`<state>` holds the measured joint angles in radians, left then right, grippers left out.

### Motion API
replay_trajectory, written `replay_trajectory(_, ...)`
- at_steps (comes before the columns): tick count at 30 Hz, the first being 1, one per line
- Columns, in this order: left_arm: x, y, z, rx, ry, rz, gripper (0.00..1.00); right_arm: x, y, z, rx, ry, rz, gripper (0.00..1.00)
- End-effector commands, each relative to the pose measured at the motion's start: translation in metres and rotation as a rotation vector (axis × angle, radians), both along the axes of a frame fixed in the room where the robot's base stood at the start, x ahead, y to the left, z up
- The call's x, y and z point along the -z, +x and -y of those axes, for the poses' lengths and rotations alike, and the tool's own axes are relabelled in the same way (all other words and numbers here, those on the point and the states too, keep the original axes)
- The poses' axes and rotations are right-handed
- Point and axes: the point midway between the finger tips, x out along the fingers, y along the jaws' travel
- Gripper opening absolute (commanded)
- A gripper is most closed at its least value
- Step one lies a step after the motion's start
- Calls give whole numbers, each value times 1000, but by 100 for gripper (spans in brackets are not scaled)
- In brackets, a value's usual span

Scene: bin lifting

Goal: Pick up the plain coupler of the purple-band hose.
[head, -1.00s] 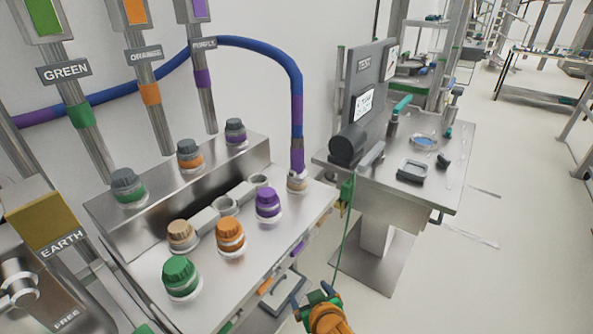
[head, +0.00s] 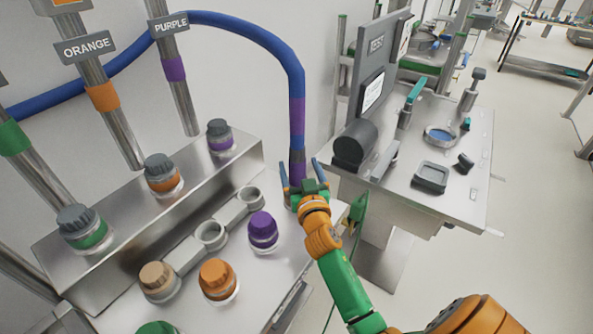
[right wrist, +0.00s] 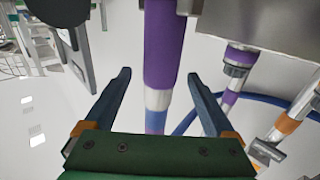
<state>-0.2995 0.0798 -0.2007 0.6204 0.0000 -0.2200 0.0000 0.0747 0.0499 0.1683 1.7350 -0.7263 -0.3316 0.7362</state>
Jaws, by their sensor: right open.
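The purple-band hose (head: 298,115) is a blue hose that arches over from the left and hangs down to the right end of the bench. Its lower part is purple with a grey ring, and its bottom end with the coupler is hidden behind my gripper in the head view. My right gripper (head: 301,170) is open at that lower end, one finger on each side of the hose. In the right wrist view the purple and grey hose section (right wrist: 163,45) stands between the spread fingers, with gaps on both sides. My left gripper is not in view.
The steel bench (head: 275,270) holds purple (head: 263,230), orange (head: 218,280) and tan (head: 158,280) caps and grey empty holders (head: 210,235). A test stand table (head: 455,205) with a dark cylinder (head: 355,145) is close on the right.

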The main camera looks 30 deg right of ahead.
Motion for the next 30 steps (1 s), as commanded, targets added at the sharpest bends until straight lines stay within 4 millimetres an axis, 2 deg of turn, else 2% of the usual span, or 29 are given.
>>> replay_trajectory(4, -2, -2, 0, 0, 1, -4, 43, -1, 22, 9, 1, -1, 0, 89)
replay_trajectory(11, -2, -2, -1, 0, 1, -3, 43, 0, 25, 11, 1, 1, -2, 89)
replay_trajectory(14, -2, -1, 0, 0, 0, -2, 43, 0, 25, 11, 1, 1, -2, 68)
replay_trajectory(21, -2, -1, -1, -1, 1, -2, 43, 0, 25, 10, 1, 1, -2, 3)
replay_trajectory(22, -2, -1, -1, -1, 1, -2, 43, 0, 25, 10, 1, 1, -2, 0)
replay_trajectory(30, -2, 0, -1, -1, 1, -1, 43, -2, 25, 10, 0, 0, 1, 0)
